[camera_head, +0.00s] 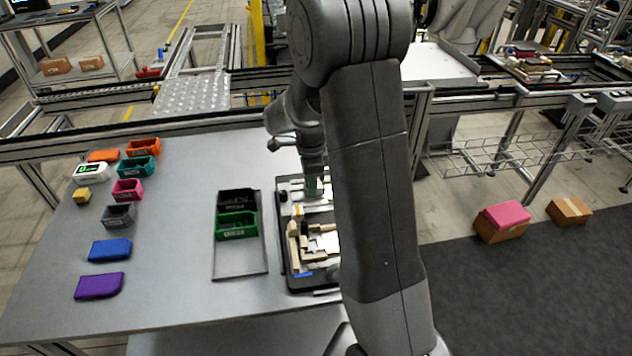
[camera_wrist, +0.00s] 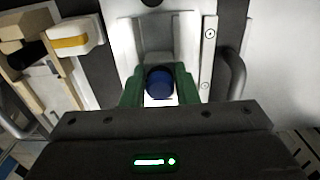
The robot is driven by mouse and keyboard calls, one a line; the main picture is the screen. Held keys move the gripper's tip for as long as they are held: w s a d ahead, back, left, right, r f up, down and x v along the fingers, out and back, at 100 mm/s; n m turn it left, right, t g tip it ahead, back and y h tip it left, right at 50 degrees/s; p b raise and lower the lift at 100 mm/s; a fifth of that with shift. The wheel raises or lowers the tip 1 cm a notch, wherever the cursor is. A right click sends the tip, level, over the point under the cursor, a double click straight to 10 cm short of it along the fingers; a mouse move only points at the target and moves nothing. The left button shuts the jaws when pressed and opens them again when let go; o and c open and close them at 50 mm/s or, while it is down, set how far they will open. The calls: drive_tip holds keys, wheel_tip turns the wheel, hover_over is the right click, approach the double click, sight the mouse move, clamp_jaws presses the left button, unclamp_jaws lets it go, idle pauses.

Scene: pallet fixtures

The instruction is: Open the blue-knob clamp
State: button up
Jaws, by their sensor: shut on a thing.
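The blue knob (camera_wrist: 159,83) of the clamp shows in the wrist view, between the two green fingertips of my gripper (camera_wrist: 160,90). My gripper is shut on the knob. The clamp's pale body (camera_wrist: 155,42) lies just beyond the knob, between light upright sides. In the head view my gripper (camera_head: 313,186) points down over the far part of the fixture pallet (camera_head: 284,243). The knob is hidden there by my arm and gripper.
Beige fixture blocks (camera_head: 293,245) stand on the near part of the pallet. Left of it, a grey tray (camera_head: 240,262) holds a black bin (camera_head: 237,198) and a green bin (camera_head: 237,228). Several coloured bins and boxes line the table's left side. Bare table lies between.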

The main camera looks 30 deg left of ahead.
drive_tip(key=shift+s+a, duration=0.9)
drive_tip(key=shift+a, duration=0.2)
drive_tip(key=o, duration=0.8)
drive_tip(key=shift+c, duration=0.2)
drive_tip(key=shift+r, duration=0.1)
wheel_tip(320, 180, up, 8)
drive_tip(key=p, duration=0.5)
drive_tip(key=shift+p, duration=0.35)
